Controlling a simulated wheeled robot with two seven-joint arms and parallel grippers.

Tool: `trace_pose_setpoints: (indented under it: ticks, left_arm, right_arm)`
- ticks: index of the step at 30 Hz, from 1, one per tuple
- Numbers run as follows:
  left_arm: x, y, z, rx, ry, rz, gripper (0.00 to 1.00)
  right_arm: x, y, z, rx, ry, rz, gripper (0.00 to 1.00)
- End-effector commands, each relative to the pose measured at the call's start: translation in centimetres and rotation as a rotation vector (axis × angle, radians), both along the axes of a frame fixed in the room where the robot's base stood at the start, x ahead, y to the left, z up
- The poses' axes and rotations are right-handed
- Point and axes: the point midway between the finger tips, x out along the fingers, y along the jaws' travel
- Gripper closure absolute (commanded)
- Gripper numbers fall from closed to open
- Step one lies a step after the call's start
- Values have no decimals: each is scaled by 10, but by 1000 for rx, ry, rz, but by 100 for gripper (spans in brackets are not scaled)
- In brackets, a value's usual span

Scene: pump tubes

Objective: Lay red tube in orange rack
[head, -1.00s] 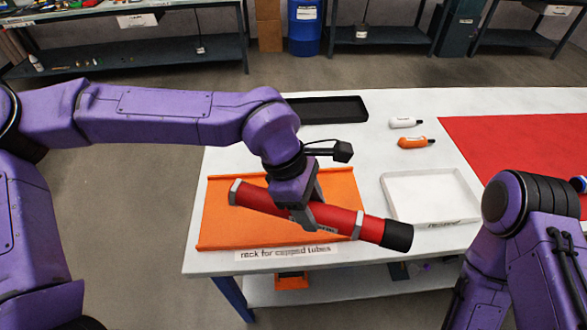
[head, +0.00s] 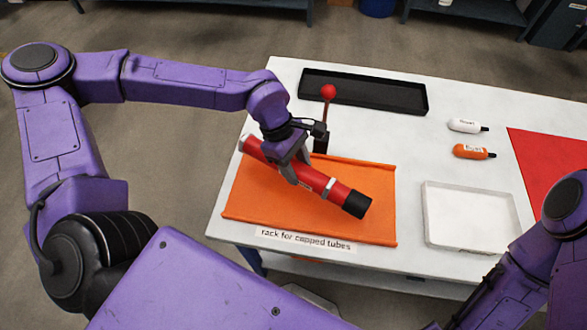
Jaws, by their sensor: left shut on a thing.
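The red tube (head: 322,184) has grey bands and a black cap at its right end. My left gripper (head: 300,178) is shut around its middle. The tube lies at a slant over the orange rack (head: 265,208), its capped end toward the front right. I cannot tell whether it touches the rack. The rack is a flat orange tray with low raised edges on the white table. My right arm comes in at the lower right; its gripper is out of the picture.
A label reading "rack for capped tubes" (head: 305,240) lies in front of the rack. Behind are a black tray (head: 365,92) and a red-knobbed lever (head: 328,93). To the right are a white tray (head: 470,215), white bottle (head: 465,126), orange bottle (head: 470,151) and red mat (head: 555,165).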

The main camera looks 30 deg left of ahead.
Motion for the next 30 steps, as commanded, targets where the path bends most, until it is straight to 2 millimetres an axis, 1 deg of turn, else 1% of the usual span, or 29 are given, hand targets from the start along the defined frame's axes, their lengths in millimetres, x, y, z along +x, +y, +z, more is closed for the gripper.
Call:
trace_pose_setpoints:
  ticks: [5,7,9,10,20,21,22,23,30]
  left_arm:
    - [1,13,-14,-1,0,3,95]
    - [0,13,-29,1,3,0,95]
    - [0,13,-41,1,0,-1,95]
    - [0,13,-44,1,1,0,95]
    - [1,12,-48,1,-2,0,95]
    - [1,12,-48,1,-2,1,38]
    - [1,12,-47,1,-2,1,28]
    - [1,12,-47,1,-2,1,26]
    - [1,12,-47,1,-2,1,26]
  right_arm:
    - [0,0,5,0,0,0,100]
    - [0,0,4,0,0,0,100]
    - [0,0,5,0,0,0,100]
    - [0,0,5,0,0,0,100]
    - [0,0,3,0,0,0,100]
    - [0,0,4,0,0,0,100]
    - [0,0,4,0,0,0,100]
    - [0,0,4,0,0,0,100]
    - [0,0,4,0,0,0,100]
